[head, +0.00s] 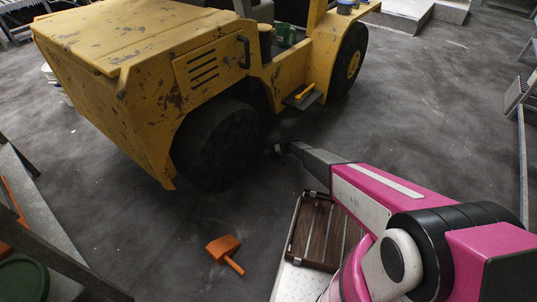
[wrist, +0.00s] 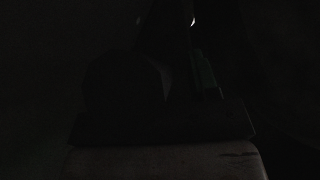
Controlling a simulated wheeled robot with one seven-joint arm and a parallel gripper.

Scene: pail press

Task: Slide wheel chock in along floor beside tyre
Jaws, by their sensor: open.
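The front tyre (head: 220,145) of a worn yellow vehicle (head: 150,80) is large and black and stands on the dark floor. An orange block with a short handle (head: 223,249) lies on the floor in front of the tyre, apart from it; it looks like the wheel chock, though its wedge shape is not clear. My gripper (head: 274,149) is low, close to the right side of the tyre, small and dark in the head view. It is open and I see nothing held in it. The wrist view is almost black, with only dim block shapes above a pale surface.
A brown slatted tray (head: 317,232) lies below my arm at the lower middle. A step (head: 303,98) with a yellow piece juts from the vehicle. A grey rail and green round object (head: 22,279) are at lower left. Floor around the orange block is clear.

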